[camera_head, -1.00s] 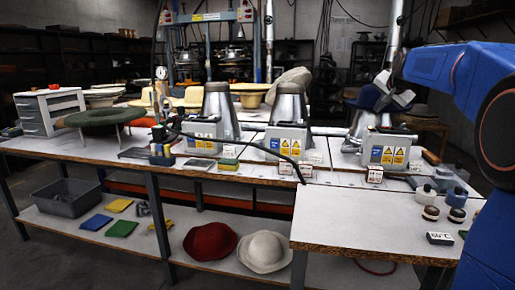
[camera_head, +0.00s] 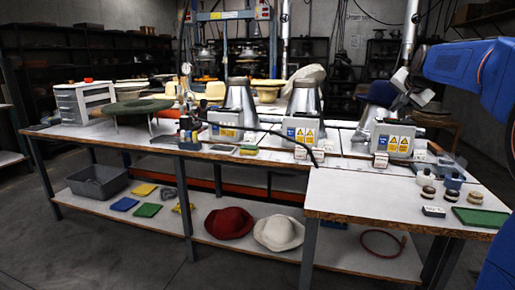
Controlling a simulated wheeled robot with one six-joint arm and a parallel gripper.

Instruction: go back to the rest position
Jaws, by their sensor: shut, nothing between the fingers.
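My gripper (camera_head: 401,84) is at the upper right, at the end of my blue arm, in front of the rightmost hat press (camera_head: 393,138). It looks grey and small here, and its fingers are shut with nothing visible between them. A dark blue hat (camera_head: 379,92) sits on top of that press, partly behind my gripper. I cannot tell from this view whether the gripper touches the hat.
The long workbench (camera_head: 75,130) holds two more presses with metal cones, a green hat brim (camera_head: 138,106) and small bottles. A red hat (camera_head: 229,223) and a white hat (camera_head: 278,232) lie on the lower shelf. Open floor (camera_head: 110,255) is at the front left.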

